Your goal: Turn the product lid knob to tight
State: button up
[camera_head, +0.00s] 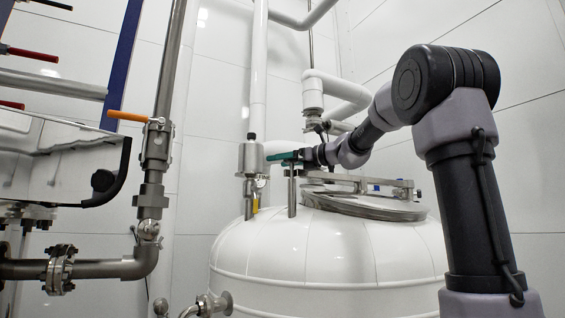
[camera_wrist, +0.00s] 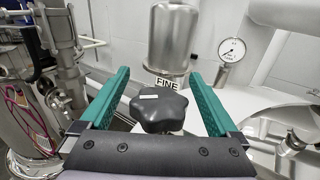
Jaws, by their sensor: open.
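The product lid knob is a black lobed star knob (camera_wrist: 159,110) with a small white label on top, seen in the wrist view in the middle. My gripper (camera_wrist: 160,98) has its two green fingers spread wide, one on each side of the knob. The knob lies between them, with a visible gap on both sides. In the head view my gripper (camera_head: 286,158) reaches left over the white tank (camera_head: 325,250), near the lid's metal clamp bar. The knob cannot be made out in the head view. The round metal lid (camera_head: 375,207) lies on top of the tank.
A metal cylinder (camera_wrist: 174,40) stands just behind the knob, above a "FINE" label (camera_wrist: 169,83). A pressure gauge (camera_wrist: 232,50) is at the right. A valve with an orange handle (camera_head: 127,116) and steel pipes stand left of the tank.

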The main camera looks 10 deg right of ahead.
jog(key=shift+c, duration=0.3)
jog(key=c, duration=1.3)
jog(key=shift+t, duration=0.3)
jog(key=shift+w+d+m+t+h, duration=0.15)
jog(key=shift+d+m+t+h, duration=0.1)
jog(key=shift+m+t+h, duration=0.95)
jog(key=shift+w+d+m+t+h, duration=0.2)
jog(key=shift+d+m+t+h, duration=0.15)
jog(key=shift+m+h, duration=0.95)
jog(key=shift+w+d+m+t+h, duration=0.2)
jog(key=shift+m+t+h, duration=0.6)
jog(key=shift+h, duration=0.9)
jog(key=shift+d+h, duration=0.1)
jog(key=shift+h, duration=0.2)
